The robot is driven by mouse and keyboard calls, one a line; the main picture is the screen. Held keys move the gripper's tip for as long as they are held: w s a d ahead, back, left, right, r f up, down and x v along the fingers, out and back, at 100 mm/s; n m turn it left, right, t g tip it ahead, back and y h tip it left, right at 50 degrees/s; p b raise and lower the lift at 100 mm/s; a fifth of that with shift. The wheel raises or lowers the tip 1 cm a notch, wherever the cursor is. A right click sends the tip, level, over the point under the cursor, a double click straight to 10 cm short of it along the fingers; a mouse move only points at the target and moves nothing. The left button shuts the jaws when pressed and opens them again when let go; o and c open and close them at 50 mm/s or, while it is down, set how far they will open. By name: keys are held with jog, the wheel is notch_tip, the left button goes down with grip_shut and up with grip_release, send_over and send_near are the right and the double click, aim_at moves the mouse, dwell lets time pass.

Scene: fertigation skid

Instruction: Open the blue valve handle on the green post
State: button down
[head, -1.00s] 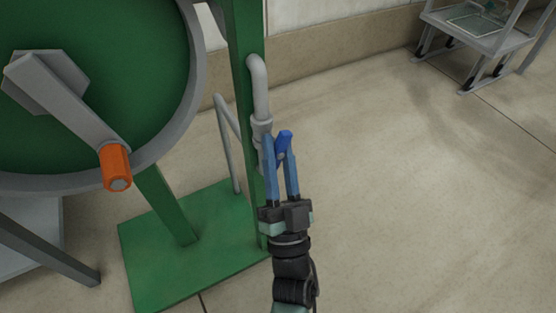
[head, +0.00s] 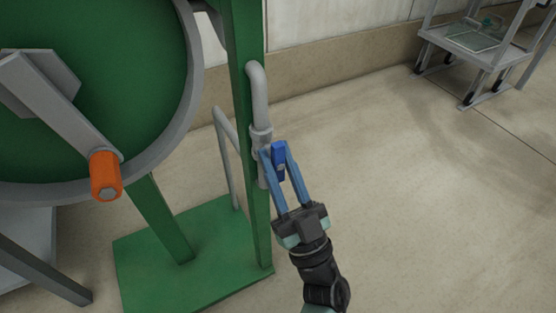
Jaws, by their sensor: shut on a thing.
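The blue valve handle (head: 279,163) is on a grey pipe (head: 259,95) fixed to the right side of the green post (head: 248,130). My gripper (head: 275,149) reaches up from the lower right, with its wrist to the lower right of the handle. Its two lighter blue fingers lie on either side of the handle and are shut on it. The fingers hide part of the handle and the valve body behind it.
A large green disc with a grey rim (head: 184,120) and a crank with an orange grip (head: 106,175) stands at left. A green base plate (head: 170,270) lies below. A grey wheeled cart (head: 480,45) is at the upper right. The floor (head: 420,200) at right is clear.

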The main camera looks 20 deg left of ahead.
jog(key=c, duration=0.8)
grip_release()
jog(key=shift+o, duration=0.2)
jog(key=shift+d+f, duration=0.1)
jog(key=p+v, duration=0.2)
jog(key=v, duration=1)
jog(key=shift+s+d+f, duration=0.15)
jog(key=shift+s+f, duration=0.1)
